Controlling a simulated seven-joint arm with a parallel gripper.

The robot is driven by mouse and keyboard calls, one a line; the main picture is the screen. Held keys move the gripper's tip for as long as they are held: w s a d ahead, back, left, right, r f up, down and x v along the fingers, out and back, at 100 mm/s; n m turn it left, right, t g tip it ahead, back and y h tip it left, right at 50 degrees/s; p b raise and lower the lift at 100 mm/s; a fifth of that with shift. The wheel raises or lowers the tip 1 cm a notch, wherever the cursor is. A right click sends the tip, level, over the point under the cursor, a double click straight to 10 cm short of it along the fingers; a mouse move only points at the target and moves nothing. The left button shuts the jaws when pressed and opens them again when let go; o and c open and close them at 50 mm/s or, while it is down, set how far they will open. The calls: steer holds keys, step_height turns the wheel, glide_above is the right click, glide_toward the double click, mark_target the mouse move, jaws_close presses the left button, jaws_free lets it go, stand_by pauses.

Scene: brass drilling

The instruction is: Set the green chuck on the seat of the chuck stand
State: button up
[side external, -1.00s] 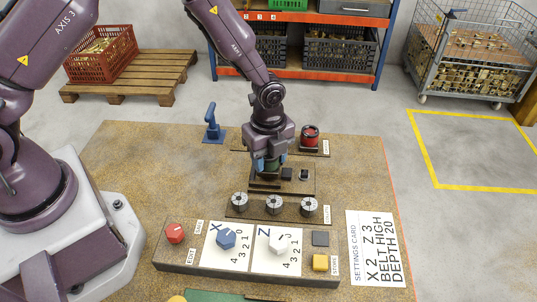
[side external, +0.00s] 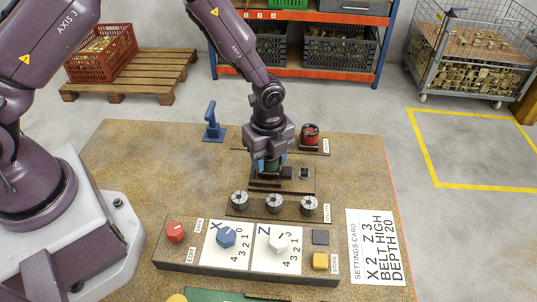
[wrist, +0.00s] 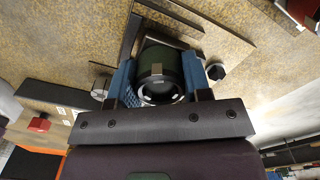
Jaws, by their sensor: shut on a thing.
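My gripper (side external: 270,163) has its two blue fingers shut on the green chuck (side external: 272,167). In the wrist view the green chuck (wrist: 160,58) sits between the fingers, with its dark ring-shaped end facing the camera. The chuck is over a brown plate (side external: 308,188) with dark raised bars and small dark blocks. I take this plate to be the chuck stand, but its label is not readable. The seat is hidden under my gripper. I cannot tell whether the chuck touches the plate.
A red chuck (side external: 310,132) stands on a dark strip behind right. A row of grey collets (side external: 274,203) lies in front. A control panel (side external: 205,263) with knobs is nearer the camera. A blue lever (side external: 211,122) stands behind left. The left table surface is free.

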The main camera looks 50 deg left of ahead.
steer(key=shift+f, duration=0.4)
stand_by(0.3)
steer(key=o, duration=1.7)
steer(key=shift+o, duration=0.2)
steer(key=shift+r, duration=3.5)
